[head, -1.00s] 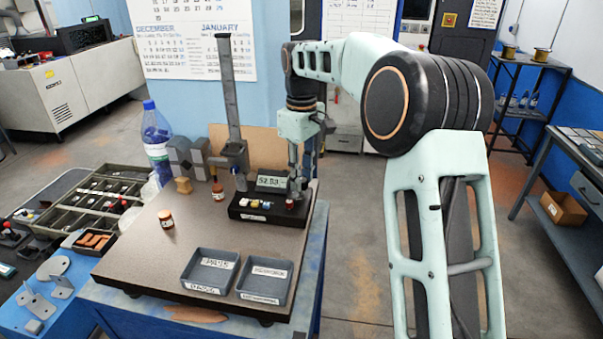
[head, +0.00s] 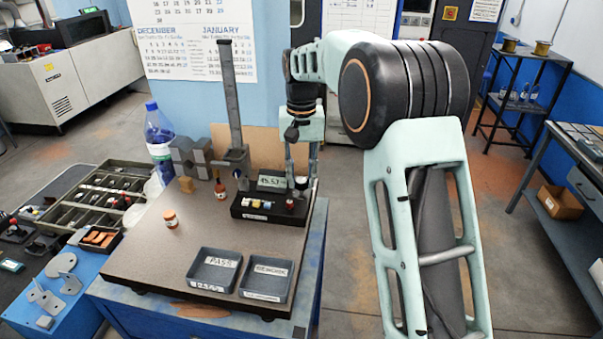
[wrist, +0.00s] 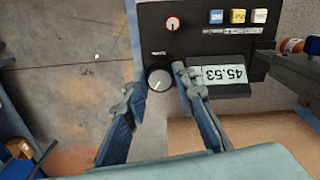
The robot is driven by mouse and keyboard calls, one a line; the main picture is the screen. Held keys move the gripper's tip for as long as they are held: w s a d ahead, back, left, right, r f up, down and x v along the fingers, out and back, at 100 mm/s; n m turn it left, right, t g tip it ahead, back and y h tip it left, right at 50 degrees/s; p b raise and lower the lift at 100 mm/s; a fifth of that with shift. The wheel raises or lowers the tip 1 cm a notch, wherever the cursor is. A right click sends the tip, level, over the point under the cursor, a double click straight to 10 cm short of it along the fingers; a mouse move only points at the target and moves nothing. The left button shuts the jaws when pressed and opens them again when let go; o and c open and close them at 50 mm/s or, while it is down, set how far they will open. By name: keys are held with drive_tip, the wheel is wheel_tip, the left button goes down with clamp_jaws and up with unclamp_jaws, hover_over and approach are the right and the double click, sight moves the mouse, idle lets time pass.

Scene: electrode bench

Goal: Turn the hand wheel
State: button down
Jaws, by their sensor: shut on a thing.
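The hand wheel seems to be the round black knob with a pale grey face (wrist: 159,79) on the right part of the black control box (head: 268,211). It also shows in the head view (head: 301,184). My gripper (wrist: 157,80) is shut on this knob, with one fingertip on each side. It reaches down to the box from above in the head view (head: 302,179). A display beside the knob (wrist: 224,74) reads 45.53 and appears upside down in the wrist view.

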sight(302, 180)
drive_tip(key=m, duration=0.6)
drive_tip(key=shift+r+p, duration=0.1)
drive_tip(key=shift+p, duration=0.3)
drive_tip(key=m, duration=0.6)
drive_tip(key=shift+w+m, duration=0.1)
drive_tip(key=shift+m, duration=0.2)
drive_tip(key=c, duration=1.6)
unclamp_jaws()
wheel_tip(302, 180, up, 12)
drive_tip(key=shift+d, duration=0.1)
